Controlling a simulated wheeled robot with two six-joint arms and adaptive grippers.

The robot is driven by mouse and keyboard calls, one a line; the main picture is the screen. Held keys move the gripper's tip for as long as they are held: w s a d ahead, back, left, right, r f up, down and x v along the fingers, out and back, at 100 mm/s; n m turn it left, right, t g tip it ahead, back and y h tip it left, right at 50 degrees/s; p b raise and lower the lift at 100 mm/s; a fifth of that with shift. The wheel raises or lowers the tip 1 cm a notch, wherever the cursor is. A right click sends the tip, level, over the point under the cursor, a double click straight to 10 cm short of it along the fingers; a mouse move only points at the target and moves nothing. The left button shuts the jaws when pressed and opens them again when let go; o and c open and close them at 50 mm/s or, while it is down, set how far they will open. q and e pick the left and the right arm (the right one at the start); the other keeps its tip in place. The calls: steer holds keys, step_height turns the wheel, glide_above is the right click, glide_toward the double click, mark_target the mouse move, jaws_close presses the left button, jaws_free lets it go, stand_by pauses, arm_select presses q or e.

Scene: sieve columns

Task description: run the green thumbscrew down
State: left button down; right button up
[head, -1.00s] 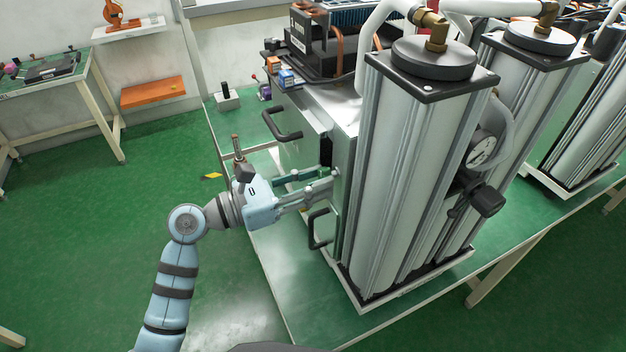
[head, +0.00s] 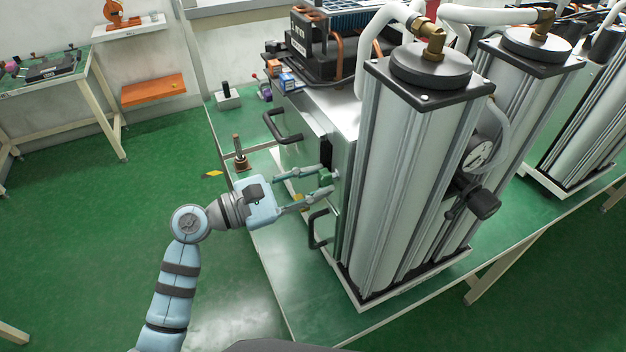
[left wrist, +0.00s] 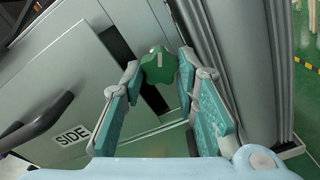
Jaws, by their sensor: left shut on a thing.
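The green thumbscrew (head: 326,178) sits at the front side of the metal housing beside the near column. In the left wrist view it is a lobed green knob (left wrist: 158,66) with a pale mark on its face, in front of a dark slot. My left gripper (head: 328,182) reaches in from the left, level with the thumbscrew. Its two fingers are shut on the knob, one on each side, as the left wrist view shows. The screw's shank is hidden behind the knob. My right gripper is not in view.
Black handles (head: 283,127) and (head: 318,229) stick out of the housing above and below the gripper. Tall silver columns (head: 410,180) stand close on the right, with a pressure gauge (head: 480,154). A brass-coloured post (head: 238,152) stands on the table's left edge.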

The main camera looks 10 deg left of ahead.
arm_select(q)
steer(key=shift+m, duration=0.6)
steer(key=c, duration=1.5)
jaws_free()
steer(key=shift+c, duration=0.2)
steer(key=v, duration=1.2)
steer(key=shift+w, duration=0.1)
